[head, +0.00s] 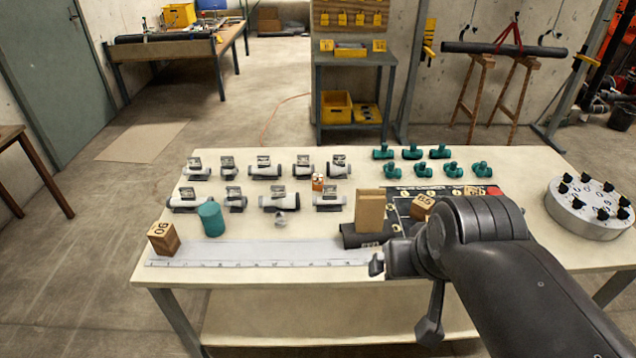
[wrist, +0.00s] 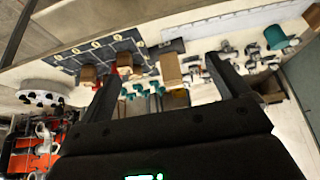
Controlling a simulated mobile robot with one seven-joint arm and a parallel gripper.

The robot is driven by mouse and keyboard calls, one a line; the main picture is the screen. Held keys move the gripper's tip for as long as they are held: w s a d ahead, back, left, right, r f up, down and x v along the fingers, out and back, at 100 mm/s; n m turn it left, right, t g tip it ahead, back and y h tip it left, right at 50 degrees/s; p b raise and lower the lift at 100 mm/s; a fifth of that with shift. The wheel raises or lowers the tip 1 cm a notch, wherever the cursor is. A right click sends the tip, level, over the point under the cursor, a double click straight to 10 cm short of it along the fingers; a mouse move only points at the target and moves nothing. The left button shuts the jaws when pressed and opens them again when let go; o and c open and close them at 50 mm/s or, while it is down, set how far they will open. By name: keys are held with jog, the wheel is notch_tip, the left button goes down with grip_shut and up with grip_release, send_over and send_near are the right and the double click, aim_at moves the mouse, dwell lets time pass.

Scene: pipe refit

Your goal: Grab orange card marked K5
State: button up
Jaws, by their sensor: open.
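No card with a readable K5 shows in either view. A small red-orange piece (head: 493,190) lies at the right end of the black marked board (head: 402,208), partly hidden behind my arm. It may be a card, but I cannot read any mark on it. The board also shows in the wrist view (wrist: 72,56), upper left. My gripper (head: 377,265) is over the front edge of the table in the head view. In the wrist view its two fingers (wrist: 165,88) are spread wide with nothing between them held.
The table (head: 330,238) carries several grey fittings (head: 265,170), green tees (head: 411,152), a tan block (head: 370,211), a green cylinder (head: 211,219) and a wooden cube (head: 163,238) marked 90. A round grey turntable (head: 590,208) stands at the right. A ruler strip (head: 260,254) lies along the front.

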jog(key=c, duration=0.7)
jog(key=m+h, duration=0.1)
jog(key=m, duration=0.1)
send_over(317, 176)
jog(key=s, duration=0.4)
notch_tip(317, 176, down, 19)
jog(key=shift+t, duration=0.4)
jog(key=shift+a+x, duration=0.2)
jog(key=shift+x, duration=4.85)
